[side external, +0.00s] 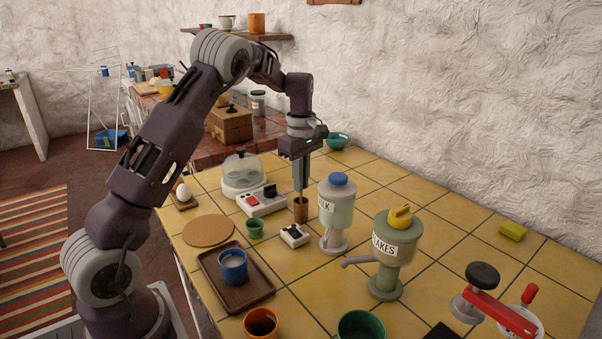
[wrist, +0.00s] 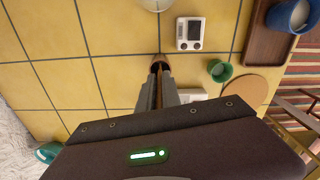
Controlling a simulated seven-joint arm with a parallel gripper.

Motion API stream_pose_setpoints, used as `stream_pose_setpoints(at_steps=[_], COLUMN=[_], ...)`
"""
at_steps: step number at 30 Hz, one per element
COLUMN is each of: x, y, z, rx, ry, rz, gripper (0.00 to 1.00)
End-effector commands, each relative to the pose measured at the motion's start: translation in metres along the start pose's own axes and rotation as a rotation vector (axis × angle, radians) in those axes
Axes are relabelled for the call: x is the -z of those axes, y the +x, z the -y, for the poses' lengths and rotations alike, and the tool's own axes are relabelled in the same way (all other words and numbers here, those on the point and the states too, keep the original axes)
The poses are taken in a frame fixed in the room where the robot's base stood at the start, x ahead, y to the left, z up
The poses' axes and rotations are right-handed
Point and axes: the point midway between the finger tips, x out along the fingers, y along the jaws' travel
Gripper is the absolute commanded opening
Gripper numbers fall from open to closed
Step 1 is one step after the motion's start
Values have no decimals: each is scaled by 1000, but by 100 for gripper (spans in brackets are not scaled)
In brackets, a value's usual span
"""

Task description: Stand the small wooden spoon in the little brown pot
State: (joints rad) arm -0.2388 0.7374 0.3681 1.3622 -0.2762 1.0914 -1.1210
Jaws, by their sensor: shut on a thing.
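The little brown pot (side external: 300,213) stands upright on the yellow tiles, left of the milk dispenser. It also shows in the wrist view (wrist: 161,58), just beyond my fingertips. My gripper (side external: 301,190) points straight down directly above the pot, with its fingertips close to the rim. In the wrist view my gripper (wrist: 159,76) is shut on the small wooden spoon (wrist: 157,92), which shows as a thin brown strip between the fingers. The spoon's lower end is hidden, so I cannot tell how far it reaches into the pot.
The milk dispenser (side external: 336,215) stands close on the right, with the flakes dispenser (side external: 392,255) nearer the front. A small white box with dark knobs (side external: 294,235), a green cup (side external: 255,228) and a red-buttoned device (side external: 262,201) are near the pot. The tiles at the right are mostly clear.

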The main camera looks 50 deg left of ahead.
Motion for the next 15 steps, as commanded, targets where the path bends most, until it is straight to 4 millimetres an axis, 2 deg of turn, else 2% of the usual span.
stream_pose_setpoints(at_steps=[9, 10, 13, 15], x=[0, 0, 0, 0], y=[2, 2, 2, 2], z=[0, 0, 0, 0], rx=[1, 1, 1, 1], ry=[0, 0, 0, 0], rz=[0, 0, 0, 0], gripper=[0, 12, 32, 34])
